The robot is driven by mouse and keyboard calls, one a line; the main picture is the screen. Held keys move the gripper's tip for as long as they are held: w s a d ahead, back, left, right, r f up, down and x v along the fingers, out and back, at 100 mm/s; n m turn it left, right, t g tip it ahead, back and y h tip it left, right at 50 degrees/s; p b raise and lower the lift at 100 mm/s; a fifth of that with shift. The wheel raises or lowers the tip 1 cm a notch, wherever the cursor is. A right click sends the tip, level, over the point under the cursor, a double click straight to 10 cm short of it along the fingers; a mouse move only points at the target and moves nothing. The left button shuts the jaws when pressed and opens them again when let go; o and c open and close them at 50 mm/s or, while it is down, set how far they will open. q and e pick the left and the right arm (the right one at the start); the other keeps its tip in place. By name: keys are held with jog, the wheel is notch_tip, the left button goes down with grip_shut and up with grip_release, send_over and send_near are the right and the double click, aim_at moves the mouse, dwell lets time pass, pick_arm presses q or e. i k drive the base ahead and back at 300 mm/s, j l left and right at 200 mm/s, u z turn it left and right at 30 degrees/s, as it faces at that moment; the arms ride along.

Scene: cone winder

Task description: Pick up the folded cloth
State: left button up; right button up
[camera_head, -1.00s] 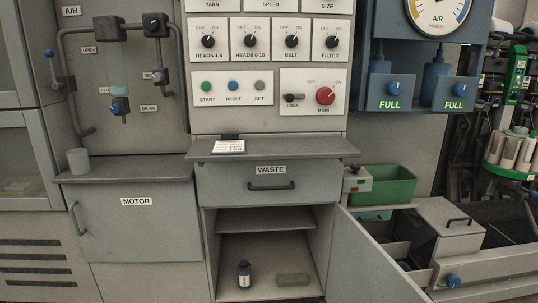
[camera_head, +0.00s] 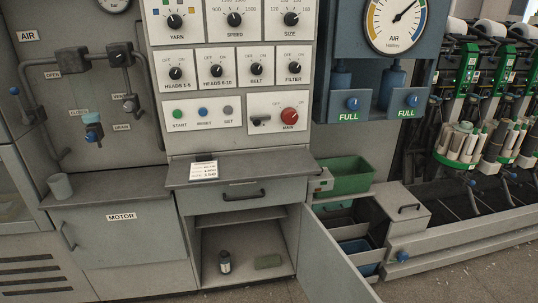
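Neither of my grippers shows in the head view.
The open cabinet door (camera_head: 335,265) swings out to the right of the cabinet. A shelf (camera_head: 240,217) spans above the cloth. A grey cup (camera_head: 60,186) stands on the left ledge.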

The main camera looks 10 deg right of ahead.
aim_at(274, 261)
jog(key=l+u, duration=0.25)
jog(key=u, duration=0.3)
jog(key=l+u, duration=0.2)
jog(key=l, duration=0.5)
jog(key=l+u, duration=0.2)
jog(key=l, duration=0.5)
jog(key=k+l+u, duration=0.2)
jog(key=l, duration=1.2)
jog(key=k+l, duration=0.1)
jog(key=l, duration=0.65)
jog(key=j, duration=0.65)
jog(key=k+j+z, duration=0.1)
jog(key=j, duration=1.2)
jog(key=i+j, duration=0.15)
jog(key=j, duration=0.15)
jog(key=i+j+z, duration=0.15)
jog(key=i+j, duration=0.2)
jog(key=j, duration=0.3)
jog(key=i+j+z, duration=0.15)
jog(key=j, duration=0.15)
